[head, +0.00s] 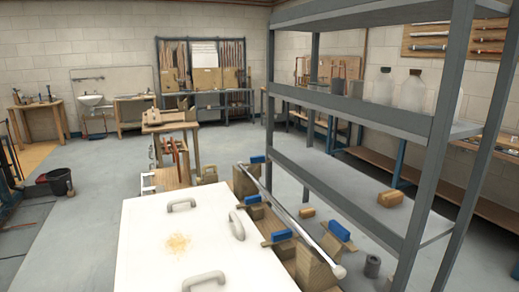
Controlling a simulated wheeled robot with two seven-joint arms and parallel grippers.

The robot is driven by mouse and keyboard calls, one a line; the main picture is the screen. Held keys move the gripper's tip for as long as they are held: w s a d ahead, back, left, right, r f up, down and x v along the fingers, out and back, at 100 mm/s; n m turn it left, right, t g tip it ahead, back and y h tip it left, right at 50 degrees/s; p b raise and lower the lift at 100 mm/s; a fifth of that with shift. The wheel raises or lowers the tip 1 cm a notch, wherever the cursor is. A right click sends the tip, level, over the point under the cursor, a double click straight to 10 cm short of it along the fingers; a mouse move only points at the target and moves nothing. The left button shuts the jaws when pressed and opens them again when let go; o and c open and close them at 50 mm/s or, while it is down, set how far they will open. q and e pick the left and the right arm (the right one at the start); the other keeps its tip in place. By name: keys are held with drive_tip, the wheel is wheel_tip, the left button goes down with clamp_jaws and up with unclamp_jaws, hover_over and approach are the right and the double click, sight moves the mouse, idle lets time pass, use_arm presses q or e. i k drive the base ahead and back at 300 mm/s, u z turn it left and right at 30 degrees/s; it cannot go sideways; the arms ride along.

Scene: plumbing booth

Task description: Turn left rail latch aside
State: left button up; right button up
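A long silver rail (290,218) runs diagonally from the back left toward the front right, beside the grey shelf unit. Blue blocks on wooden pieces sit along it. One blue block (282,235) and another (252,199) are on the rail's left side. A third blue block (339,230) is on its right side. I cannot tell which of these, if any, is the left rail latch, or how it is turned. Neither of my grippers is in view.
A white panel (150,235) with grey handles fills the front middle, left of the rail. The tall shelf unit (395,240) blocks the right. A black bucket (60,181) stands far left. The grey floor at left is mostly clear.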

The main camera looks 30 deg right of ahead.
sight(261, 159)
drive_tip(key=z, duration=3.1)
drive_tip(key=i, duration=4.7)
drive_tip(key=u, duration=3)
drive_tip(key=i, duration=3.4)
drive_tip(key=u, duration=1.65)
